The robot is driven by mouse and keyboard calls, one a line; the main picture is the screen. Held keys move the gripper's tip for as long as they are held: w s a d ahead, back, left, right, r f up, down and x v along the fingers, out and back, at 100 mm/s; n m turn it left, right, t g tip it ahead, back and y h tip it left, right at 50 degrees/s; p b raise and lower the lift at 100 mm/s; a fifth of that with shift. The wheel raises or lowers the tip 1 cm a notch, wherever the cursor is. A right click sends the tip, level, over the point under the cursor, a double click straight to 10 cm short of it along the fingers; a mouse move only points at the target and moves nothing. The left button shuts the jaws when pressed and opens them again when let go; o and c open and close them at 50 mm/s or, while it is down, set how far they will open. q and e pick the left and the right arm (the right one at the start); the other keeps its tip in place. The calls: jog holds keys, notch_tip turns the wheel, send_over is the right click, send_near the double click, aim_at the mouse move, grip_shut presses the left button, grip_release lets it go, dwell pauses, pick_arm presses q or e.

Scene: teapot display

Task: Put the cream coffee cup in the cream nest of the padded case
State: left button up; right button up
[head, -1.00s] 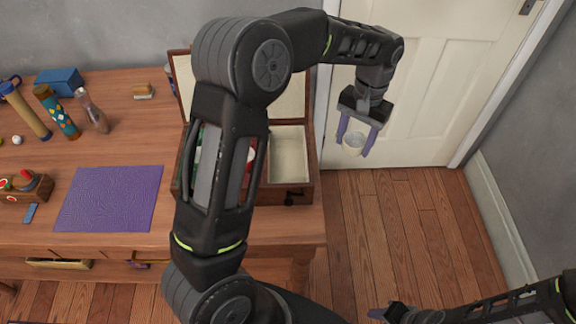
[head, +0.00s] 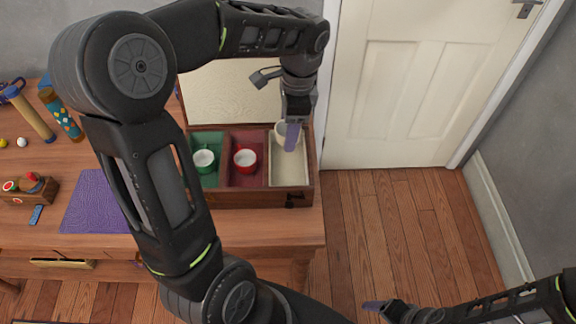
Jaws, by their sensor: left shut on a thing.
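The cream coffee cup (head: 281,131) is held by my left gripper (head: 291,138), which is shut on it and partly covers it. The cup is over or inside the back of the cream nest (head: 288,172), the rightmost compartment of the padded case (head: 255,199). I cannot tell whether it touches the nest floor. The case stands open with its lid (head: 232,95) raised at the back. My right gripper (head: 376,306) is low at the bottom right, away from the case; its jaw opening is not clear.
A green cup (head: 203,159) sits in the green nest and a red cup (head: 245,158) in the red nest. A purple mat (head: 98,208), a patterned cylinder (head: 62,115) and a small wooden box (head: 28,190) are on the desk at left. Floor right of the desk is clear.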

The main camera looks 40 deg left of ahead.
pick_arm(q)
jog(key=shift+f, duration=0.1)
notch_tip(320, 180, down, 6)
jog(key=shift+f, duration=0.1)
dwell(0.4)
jog(key=shift+f, duration=1.8)
jog(key=shift+f, duration=0.3)
jog(key=o, duration=1.4)
jog(key=shift+r, duration=0.15)
